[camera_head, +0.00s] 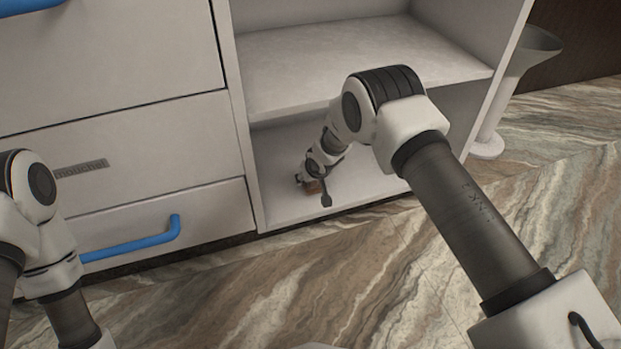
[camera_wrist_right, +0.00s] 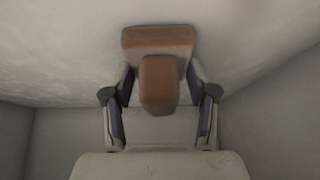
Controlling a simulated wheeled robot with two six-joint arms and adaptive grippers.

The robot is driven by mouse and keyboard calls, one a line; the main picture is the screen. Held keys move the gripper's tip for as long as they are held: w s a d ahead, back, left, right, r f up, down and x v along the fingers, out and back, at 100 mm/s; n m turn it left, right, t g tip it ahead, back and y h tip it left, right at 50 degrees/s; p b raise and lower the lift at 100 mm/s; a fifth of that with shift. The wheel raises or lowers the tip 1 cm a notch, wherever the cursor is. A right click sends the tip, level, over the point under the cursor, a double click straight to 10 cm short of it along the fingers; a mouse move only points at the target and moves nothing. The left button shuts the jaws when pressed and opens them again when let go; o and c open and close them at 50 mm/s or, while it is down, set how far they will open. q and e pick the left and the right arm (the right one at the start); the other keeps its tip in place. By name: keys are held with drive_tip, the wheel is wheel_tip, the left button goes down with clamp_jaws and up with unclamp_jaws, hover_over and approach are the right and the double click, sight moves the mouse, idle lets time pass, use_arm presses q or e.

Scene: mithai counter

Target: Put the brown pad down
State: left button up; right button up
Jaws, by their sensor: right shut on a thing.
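The brown pad (camera_wrist_right: 158,40) is in the right wrist view, a wide brown block with a rounded brown part extending from it between the fingers. My right gripper (camera_wrist_right: 160,105) is shut on the brown pad, one dark-padded finger on each side. In the head view the brown pad (camera_head: 312,187) is a small brown patch at my right gripper (camera_head: 314,180), low inside the cabinet's bottom compartment. I cannot tell whether the pad touches the compartment floor. My left arm shows at the left edge of the head view, but its gripper is out of view.
The open white cabinet has a middle shelf (camera_head: 350,62) above my right gripper and a bottom floor (camera_head: 375,188), mostly clear. Side walls close in around it. Drawers with a blue handle (camera_head: 135,240) stand left. A grey pedestal (camera_head: 500,100) stands right of the cabinet.

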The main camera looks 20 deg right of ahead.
drive_tip(key=o, duration=1.1)
use_arm(q)
drive_tip(key=shift+r, duration=0.1)
use_arm(e)
drive_tip(key=shift+r, duration=0.25)
use_arm(q)
drive_tip(key=shift+w+f+b, duration=0.2)
drive_tip(key=shift+f+b, duration=0.6)
drive_tip(key=shift+f, duration=0.25)
use_arm(e)
drive_tip(key=shift+v, duration=1.25)
drive_tip(key=p+v, duration=0.3)
drive_tip(key=v, duration=0.6)
drive_tip(key=s+d+f+g, duration=0.1)
drive_tip(key=s+f, duration=0.5)
drive_tip(key=s, duration=0.3)
drive_tip(key=s+d+f+g, duration=0.1)
drive_tip(key=s+f+g, duration=0.1)
drive_tip(key=s+f, duration=0.65)
use_arm(q)
drive_tip(key=r, duration=0.1)
drive_tip(key=s+r, duration=0.1)
drive_tip(key=r, duration=0.1)
drive_tip(key=shift+r, duration=0.2)
use_arm(e)
drive_tip(key=s+d+g, duration=0.2)
drive_tip(key=s, duration=1.9)
drive_tip(key=shift+f+m, duration=0.3)
drive_tip(key=shift+m, duration=0.1)
